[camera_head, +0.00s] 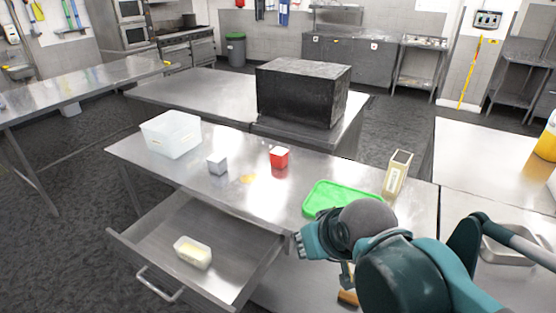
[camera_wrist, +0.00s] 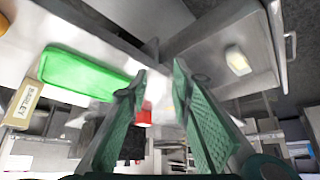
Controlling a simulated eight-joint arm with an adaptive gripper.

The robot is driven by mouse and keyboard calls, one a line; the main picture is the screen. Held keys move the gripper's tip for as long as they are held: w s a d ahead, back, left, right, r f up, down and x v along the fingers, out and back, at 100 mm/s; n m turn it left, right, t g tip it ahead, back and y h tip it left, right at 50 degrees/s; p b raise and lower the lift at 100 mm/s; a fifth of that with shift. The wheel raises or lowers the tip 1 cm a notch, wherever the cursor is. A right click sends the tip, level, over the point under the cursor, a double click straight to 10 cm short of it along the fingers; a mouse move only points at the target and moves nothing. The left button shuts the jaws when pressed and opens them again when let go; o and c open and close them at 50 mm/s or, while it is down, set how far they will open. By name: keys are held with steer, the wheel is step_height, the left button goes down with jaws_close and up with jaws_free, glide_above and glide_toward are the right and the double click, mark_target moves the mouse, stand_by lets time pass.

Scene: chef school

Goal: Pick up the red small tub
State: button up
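The red small tub (camera_head: 279,157) stands upright on the steel table in the head view, with a pale top. It is right of a small grey tub (camera_head: 217,164) and left of a green tray (camera_head: 341,196). In the wrist view the red tub (camera_wrist: 144,115) shows beyond my fingers, partly hidden by the left one. My gripper (camera_wrist: 159,72) is open, with two green ridged fingers apart and nothing between them. It is apart from the red tub. In the head view my arm is at the lower right, nearer the camera than the tub.
An open drawer (camera_head: 150,240) holding a pale container (camera_head: 193,252) juts out in front. A translucent bin (camera_head: 171,134) stands at the table's left. A beige box (camera_head: 397,174) stands at the right. A black box (camera_head: 302,93) sits behind. Bare tabletop surrounds the red tub.

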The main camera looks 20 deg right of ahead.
steer(key=shift+o, duration=0.5)
steer(key=o, duration=0.9)
steer(key=shift+o, duration=0.2)
